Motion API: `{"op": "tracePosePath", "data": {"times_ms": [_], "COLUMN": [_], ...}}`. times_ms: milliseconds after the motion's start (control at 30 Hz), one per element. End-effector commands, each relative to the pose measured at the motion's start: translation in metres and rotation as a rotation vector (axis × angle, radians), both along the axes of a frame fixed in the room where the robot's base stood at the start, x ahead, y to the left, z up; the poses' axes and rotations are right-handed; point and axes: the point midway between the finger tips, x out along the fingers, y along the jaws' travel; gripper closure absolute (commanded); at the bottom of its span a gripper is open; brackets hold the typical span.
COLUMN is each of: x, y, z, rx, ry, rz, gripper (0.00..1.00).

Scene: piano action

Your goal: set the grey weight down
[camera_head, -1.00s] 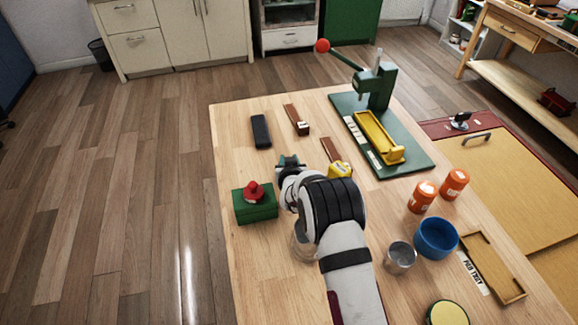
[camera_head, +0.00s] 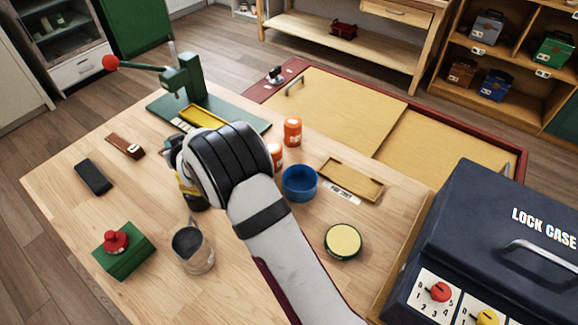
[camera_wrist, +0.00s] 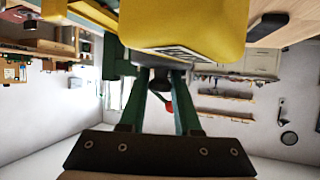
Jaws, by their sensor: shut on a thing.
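My gripper (camera_head: 172,150) is above the table in the head view, near the front-left end of the green press base, partly hidden by my wrist. In the wrist view its two green fingers (camera_wrist: 162,82) close on a small dark grey piece (camera_wrist: 160,77), which looks like the grey weight; most of it is hidden. In the head view I cannot make out the weight. A yellow thing with a label (camera_wrist: 190,25) is very close to the fingers in the wrist view. Yellow and dark parts (camera_head: 190,192) show just beneath my wrist in the head view.
The press (camera_head: 185,78) with its red-knobbed lever stands behind. A metal pitcher (camera_head: 194,252), green box with red button (camera_head: 124,252), orange jars (camera_head: 292,131), blue bowl (camera_head: 299,184) and lock case (camera_head: 500,230) surround my arm. Bare table shows at front left.

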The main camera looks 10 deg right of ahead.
Motion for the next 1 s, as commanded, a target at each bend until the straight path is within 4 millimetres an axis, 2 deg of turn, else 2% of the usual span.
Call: {"op": "tracePosePath", "data": {"times_ms": [33,167,300,467,500,600,700,800,900,1000], "x": [0.010,0.029,0.038,0.030,0.025,0.009,-0.009,-0.026,-0.040,-0.049], "y": [-0.024,-0.096,-0.188,-0.291,-0.315,-0.369,-0.412,-0.445,-0.466,-0.478], "z": [0.004,0.005,0.007,0.008,0.008,0.008,0.007,0.006,0.006,0.005], "rx": [0.001,0.001,0.001,0.000,0.000,0.000,0.000,0.001,0.000,0.000], "ry": [-0.006,-0.005,-0.004,-0.003,-0.004,-0.004,-0.004,-0.004,-0.005,-0.004], "rz": [-0.028,-0.105,-0.197,-0.299,-0.322,-0.378,-0.424,-0.459,-0.484,-0.499], "gripper": [1.00,1.00,1.00,1.00,1.00,1.00,1.00,1.00,1.00,1.00]}}
